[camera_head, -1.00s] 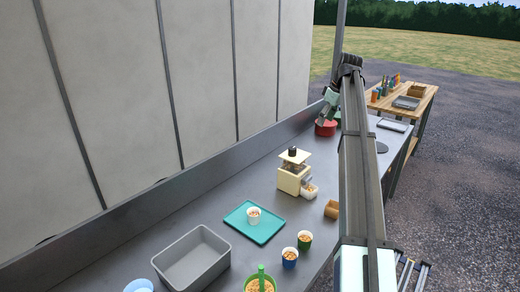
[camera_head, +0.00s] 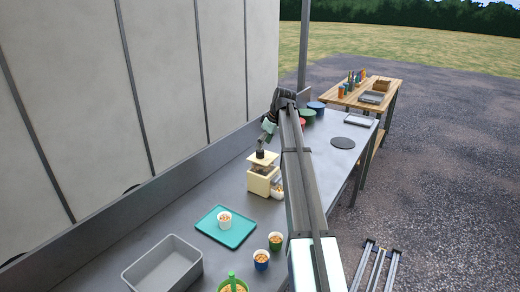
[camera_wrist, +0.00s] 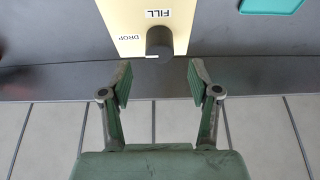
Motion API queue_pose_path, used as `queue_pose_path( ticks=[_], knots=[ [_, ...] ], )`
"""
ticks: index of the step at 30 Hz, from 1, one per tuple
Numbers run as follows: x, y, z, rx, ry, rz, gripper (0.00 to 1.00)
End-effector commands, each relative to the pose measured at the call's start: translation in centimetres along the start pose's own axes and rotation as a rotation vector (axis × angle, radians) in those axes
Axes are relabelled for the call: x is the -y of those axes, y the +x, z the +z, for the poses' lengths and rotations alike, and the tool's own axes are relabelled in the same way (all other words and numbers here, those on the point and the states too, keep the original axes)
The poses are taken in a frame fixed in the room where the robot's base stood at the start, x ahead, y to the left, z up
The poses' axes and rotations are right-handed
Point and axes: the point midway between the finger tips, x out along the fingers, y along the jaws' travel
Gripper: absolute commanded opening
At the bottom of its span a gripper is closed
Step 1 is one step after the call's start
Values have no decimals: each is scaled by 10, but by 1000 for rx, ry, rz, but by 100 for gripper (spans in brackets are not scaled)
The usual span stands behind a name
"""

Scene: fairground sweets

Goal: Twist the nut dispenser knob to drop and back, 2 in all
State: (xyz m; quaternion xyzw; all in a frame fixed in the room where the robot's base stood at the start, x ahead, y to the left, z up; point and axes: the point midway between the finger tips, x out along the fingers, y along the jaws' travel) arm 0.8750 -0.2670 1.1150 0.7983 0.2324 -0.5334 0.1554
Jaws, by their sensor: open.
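A small white mark shows at the knob's near edge. My gripper (camera_wrist: 160,82) is open and empty, its two fingers apart on the near side of the knob, not around it. In the head view my gripper (camera_head: 265,139) is close above the dispenser. A white cup (camera_head: 278,193) stands at the dispenser's front, partly hidden by my arm.
A teal tray (camera_head: 240,236) with a cup of nuts (camera_head: 224,219) lies nearer. Two more nut cups (camera_head: 261,260) (camera_head: 275,241) and a grey bin (camera_head: 150,274) stand nearby. Red and green lidded pots (camera_head: 307,113) are beyond. The wall runs along the left.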

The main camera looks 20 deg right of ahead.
Motion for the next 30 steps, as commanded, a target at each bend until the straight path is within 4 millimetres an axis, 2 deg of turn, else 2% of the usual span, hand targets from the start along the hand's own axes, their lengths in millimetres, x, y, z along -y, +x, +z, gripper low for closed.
queue_pose_path(
  ticks=[3,9,14,22,23,27,28,30],
  knots=[
    [0,20,0,1,0,-1,62],
    [0,43,0,1,0,-1,62],
    [0,52,0,1,0,-1,62],
    [0,53,0,0,0,0,62],
    [0,53,0,0,0,0,55],
    [0,53,0,0,0,0,5],
    [0,53,0,0,0,0,1],
    [0,53,0,0,0,0,1]
  ],
)
